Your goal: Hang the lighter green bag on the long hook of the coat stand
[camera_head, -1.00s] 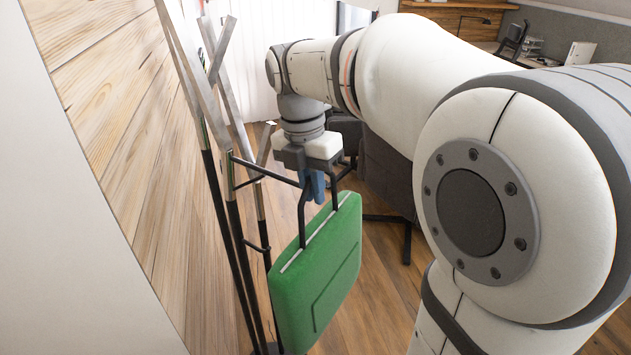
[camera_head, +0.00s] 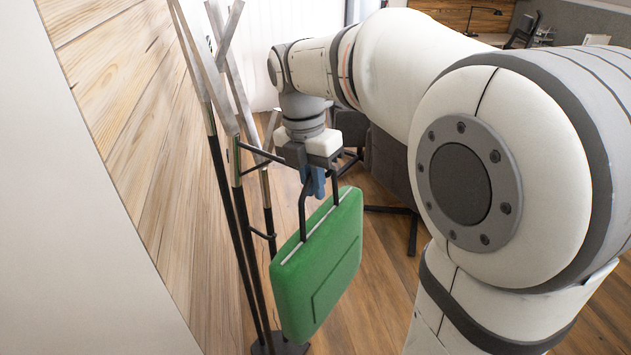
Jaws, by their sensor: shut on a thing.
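The green bag (camera_head: 320,268) hangs upright below my gripper (camera_head: 315,186), beside the coat stand. My gripper is shut on the bag's black handle (camera_head: 303,215); its blue fingertips show at the handle's top. The coat stand (camera_head: 228,185) has black poles with grey upper parts and stands left of the bag, near the plank wall. A long black hook (camera_head: 262,153) reaches from the stand toward my gripper, and its end is hidden behind the gripper. I cannot tell whether the handle touches it. A shorter hook (camera_head: 263,234) sits lower, close to the bag's left edge.
The plank wall (camera_head: 140,130) is close on the left. A dark grey seat (camera_head: 385,160) stands behind the bag on the wooden floor (camera_head: 375,290). A desk with a lamp (camera_head: 485,12) is at the back right. Floor right of the bag is open.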

